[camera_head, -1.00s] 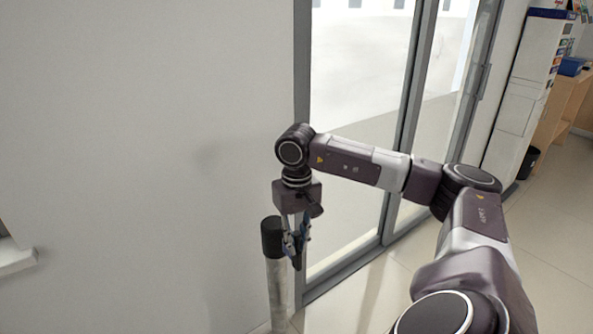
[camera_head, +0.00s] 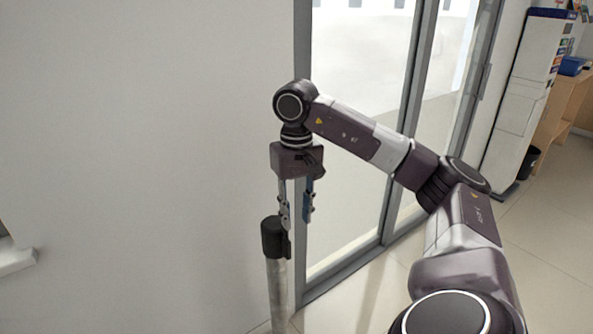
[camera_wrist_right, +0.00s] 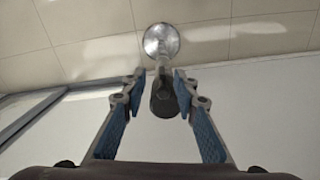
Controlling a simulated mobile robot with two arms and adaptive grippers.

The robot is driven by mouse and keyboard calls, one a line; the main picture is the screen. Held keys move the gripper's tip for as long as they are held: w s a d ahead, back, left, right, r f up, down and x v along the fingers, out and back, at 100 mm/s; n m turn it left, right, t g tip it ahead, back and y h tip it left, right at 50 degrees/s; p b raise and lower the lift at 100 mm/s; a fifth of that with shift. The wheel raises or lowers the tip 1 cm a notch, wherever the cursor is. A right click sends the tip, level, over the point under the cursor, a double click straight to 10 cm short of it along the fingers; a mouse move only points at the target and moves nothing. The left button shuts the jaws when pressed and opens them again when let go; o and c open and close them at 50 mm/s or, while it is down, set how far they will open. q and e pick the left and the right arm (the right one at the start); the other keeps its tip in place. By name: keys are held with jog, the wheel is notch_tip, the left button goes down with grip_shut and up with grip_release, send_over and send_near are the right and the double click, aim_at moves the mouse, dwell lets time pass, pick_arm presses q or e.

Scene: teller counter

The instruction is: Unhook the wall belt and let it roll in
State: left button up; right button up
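A post with a grey pole (camera_head: 277,295) and a black head (camera_head: 272,238) stands upright by the wall beside the glass door. A small dark piece shows on the head's right side; I cannot tell whether it is the belt's end. No stretched belt band shows in either view. My right gripper (camera_head: 296,212) points down just above and to the right of the head. Its fingers are apart with nothing between them. In the right wrist view, the black head (camera_wrist_right: 164,100) appears between the open fingers (camera_wrist_right: 156,84), with the round base (camera_wrist_right: 161,41) beyond. My left gripper is out of view.
A glass door (camera_head: 355,130) stands behind my right arm. The floor at right is clear up to a white cabinet (camera_head: 518,110) and a dark bin (camera_head: 529,162).

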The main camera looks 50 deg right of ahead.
jog(key=shift+r, duration=1.55)
